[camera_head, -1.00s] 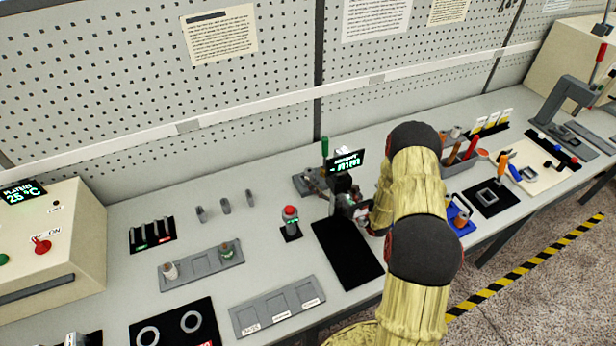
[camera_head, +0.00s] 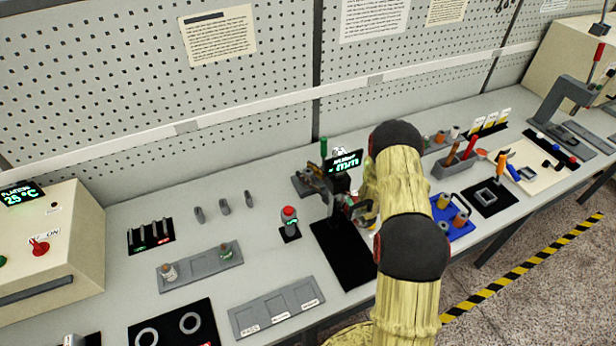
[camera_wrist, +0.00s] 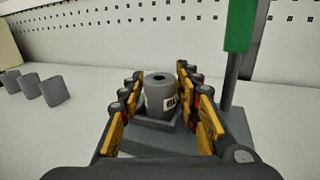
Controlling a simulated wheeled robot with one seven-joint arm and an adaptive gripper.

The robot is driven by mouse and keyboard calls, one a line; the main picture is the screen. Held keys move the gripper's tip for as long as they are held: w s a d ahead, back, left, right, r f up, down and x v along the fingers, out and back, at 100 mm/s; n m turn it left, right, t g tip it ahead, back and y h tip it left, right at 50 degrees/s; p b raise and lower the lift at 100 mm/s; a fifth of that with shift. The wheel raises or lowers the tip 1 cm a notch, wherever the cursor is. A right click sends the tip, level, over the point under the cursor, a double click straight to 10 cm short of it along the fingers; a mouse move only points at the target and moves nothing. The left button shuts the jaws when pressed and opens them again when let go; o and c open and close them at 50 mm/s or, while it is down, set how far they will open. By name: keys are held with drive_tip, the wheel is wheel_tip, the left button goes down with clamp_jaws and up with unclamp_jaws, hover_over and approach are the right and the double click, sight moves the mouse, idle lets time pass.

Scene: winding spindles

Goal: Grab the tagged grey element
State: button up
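The grey element (camera_wrist: 160,88) is a short cylinder with a hole in its top and a white tag with dark lettering, only partly readable. It stands upright in a small square grey holder (camera_wrist: 150,138) in the wrist view. My gripper (camera_wrist: 160,90) has its yellow-padded fingers on either side of the element, with a visible gap to each side. It is open and holds nothing. In the head view my gripper (camera_head: 362,210) is beside the station with the lit display (camera_head: 344,162), partly covered by my arm. I cannot make out the element there.
A green-handled post (camera_wrist: 238,30) rises close to the right finger. Several small grey pieces (camera_wrist: 30,86) stand to the left. A red-topped cylinder (camera_head: 290,222) and a black mat (camera_head: 342,255) are near the station. A blue tray (camera_head: 458,228) lies right of my arm.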

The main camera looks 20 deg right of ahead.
clamp_jaws()
idle(0.3)
